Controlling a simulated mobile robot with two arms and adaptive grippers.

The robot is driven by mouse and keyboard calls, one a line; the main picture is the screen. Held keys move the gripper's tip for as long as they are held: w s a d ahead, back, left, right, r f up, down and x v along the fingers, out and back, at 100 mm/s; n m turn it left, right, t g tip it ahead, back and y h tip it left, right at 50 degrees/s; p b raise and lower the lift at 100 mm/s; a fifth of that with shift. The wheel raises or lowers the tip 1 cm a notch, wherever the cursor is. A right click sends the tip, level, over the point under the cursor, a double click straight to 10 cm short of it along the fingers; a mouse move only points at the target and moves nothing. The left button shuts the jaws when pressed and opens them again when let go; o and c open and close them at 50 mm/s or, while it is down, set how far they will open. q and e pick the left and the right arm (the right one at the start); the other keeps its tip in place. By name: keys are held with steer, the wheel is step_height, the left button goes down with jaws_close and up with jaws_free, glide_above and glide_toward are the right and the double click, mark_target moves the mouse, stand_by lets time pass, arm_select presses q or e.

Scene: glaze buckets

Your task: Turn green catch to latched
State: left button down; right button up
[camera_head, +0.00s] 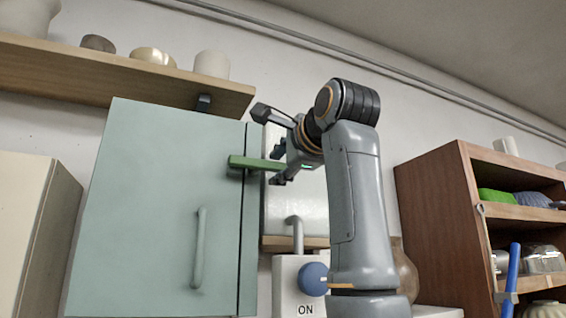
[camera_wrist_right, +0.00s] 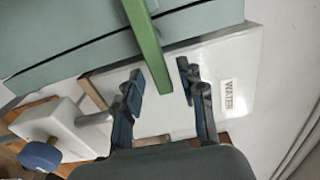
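The green catch (camera_head: 250,163) is a bar lying nearly level across the right edge of a pale teal cabinet door (camera_head: 150,200). Its free end points right, past the door's edge. My right gripper (camera_head: 280,166) is at that free end. In the right wrist view, the green catch (camera_wrist_right: 143,40) reaches down between the fingertips of my right gripper (camera_wrist_right: 160,78). The fingers are open, one on each side of the bar's end, with visible gaps. I cannot tell how deep the bar sits between them. My left gripper is not in view.
Behind the gripper is a white panel marked WATER (camera_wrist_right: 229,97). Below is a white switch box marked ON with a blue knob (camera_head: 314,279). A wooden shelf (camera_head: 110,80) with pots hangs above the cabinet. A brown shelf unit (camera_head: 437,225) stands at right.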

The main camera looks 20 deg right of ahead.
steer(key=s, duration=1.2)
steer(key=shift+d, duration=0.2)
steer(key=shift+f, duration=0.1)
